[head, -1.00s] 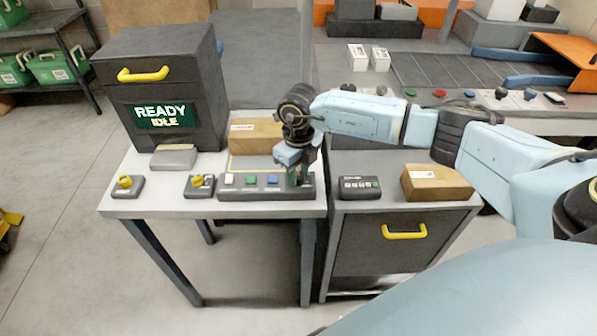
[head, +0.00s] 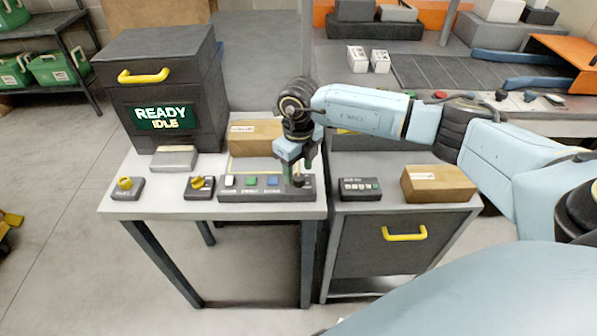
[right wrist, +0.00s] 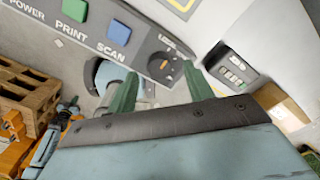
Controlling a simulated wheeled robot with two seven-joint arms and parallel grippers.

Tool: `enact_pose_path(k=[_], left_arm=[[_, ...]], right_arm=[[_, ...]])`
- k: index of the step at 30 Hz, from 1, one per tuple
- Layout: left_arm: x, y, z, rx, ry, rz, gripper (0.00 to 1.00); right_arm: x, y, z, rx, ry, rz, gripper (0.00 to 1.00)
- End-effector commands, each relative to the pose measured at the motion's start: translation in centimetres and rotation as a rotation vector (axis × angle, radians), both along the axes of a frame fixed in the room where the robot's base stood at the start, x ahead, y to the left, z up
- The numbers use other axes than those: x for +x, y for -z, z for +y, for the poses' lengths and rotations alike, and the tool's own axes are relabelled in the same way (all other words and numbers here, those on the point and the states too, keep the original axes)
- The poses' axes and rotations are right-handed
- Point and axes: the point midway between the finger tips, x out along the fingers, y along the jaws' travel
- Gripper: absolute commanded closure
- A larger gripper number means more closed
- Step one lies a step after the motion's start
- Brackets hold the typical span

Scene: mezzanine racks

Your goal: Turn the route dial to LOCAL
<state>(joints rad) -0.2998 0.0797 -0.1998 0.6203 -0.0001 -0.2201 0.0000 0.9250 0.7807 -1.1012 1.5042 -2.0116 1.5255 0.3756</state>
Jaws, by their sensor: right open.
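A dark round dial (right wrist: 162,68) with an orange mark sits at the end of a grey button panel (right wrist: 95,30) in the right wrist view. Small lettering beside it is too blurred to read surely. In the head view the panel (head: 240,196) lies along the table's front edge, and the dial at its right end is mostly hidden by my gripper. My right gripper (head: 298,178) points down over that end. In the right wrist view its green fingers (right wrist: 161,74) are apart, with the dial showing between their tips. Contact is not visible. My left gripper is out of view.
Two yellow-knobbed boxes, one left (head: 126,187) and one nearer (head: 199,187), stand left of the panel. A cardboard box (head: 254,138) is behind it. A small keypad (head: 359,188) and another carton (head: 437,184) stand on the right cabinet. A screen (head: 163,115) reads READY IDLE.

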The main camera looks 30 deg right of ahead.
Motion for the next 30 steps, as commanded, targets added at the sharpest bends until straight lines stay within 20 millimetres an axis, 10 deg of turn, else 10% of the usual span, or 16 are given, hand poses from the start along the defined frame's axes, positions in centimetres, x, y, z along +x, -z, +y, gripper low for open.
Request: enact_pose_path(k=[15,30], left_arm=[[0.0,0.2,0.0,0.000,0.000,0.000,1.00],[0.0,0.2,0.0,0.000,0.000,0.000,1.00]], right_arm=[[0.1,-10.4,0.0,0.001,-0.001,-0.003,0.48],[0.0,-11.4,0.0,0.000,0.000,0.000,0.48]])
